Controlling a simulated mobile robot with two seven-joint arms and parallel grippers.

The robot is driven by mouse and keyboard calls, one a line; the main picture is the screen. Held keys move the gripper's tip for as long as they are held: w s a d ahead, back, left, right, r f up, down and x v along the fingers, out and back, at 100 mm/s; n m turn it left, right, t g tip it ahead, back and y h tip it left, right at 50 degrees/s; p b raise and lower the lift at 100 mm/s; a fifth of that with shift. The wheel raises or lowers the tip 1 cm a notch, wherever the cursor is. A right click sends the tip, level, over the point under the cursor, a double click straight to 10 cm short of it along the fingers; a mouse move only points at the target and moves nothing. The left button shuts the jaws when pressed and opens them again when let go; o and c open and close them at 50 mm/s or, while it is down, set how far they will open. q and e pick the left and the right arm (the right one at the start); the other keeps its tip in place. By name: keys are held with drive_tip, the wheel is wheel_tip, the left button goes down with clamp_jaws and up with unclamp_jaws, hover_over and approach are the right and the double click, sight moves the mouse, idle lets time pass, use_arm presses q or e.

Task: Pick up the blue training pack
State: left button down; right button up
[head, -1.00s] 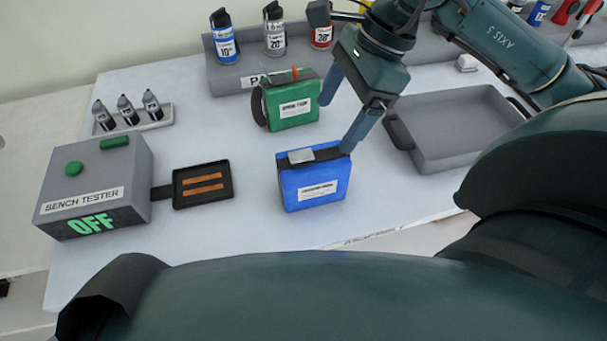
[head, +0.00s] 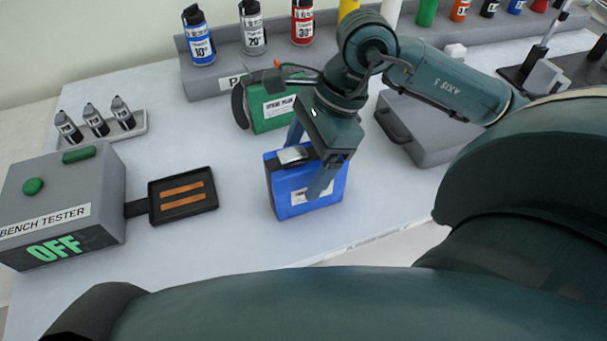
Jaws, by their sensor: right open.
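The blue training pack (head: 284,192) stands upright on the white table in the middle of the head view. It has a dark top strap with a pale grey patch and a white label, now partly covered. My right gripper (head: 307,162) is open and over the pack's right part. One finger is at the far side of the pack and the other hangs in front of its near face. I cannot tell whether either finger touches it. My left gripper is not in view.
A green pack (head: 268,117) stands just behind. A bench tester (head: 60,200) reading OFF, with its black contact plate (head: 183,195), is at left. Bottles stand on a rear rack (head: 228,72).

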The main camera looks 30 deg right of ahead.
drive_tip(key=shift+r, duration=0.1)
drive_tip(key=c, duration=1.6)
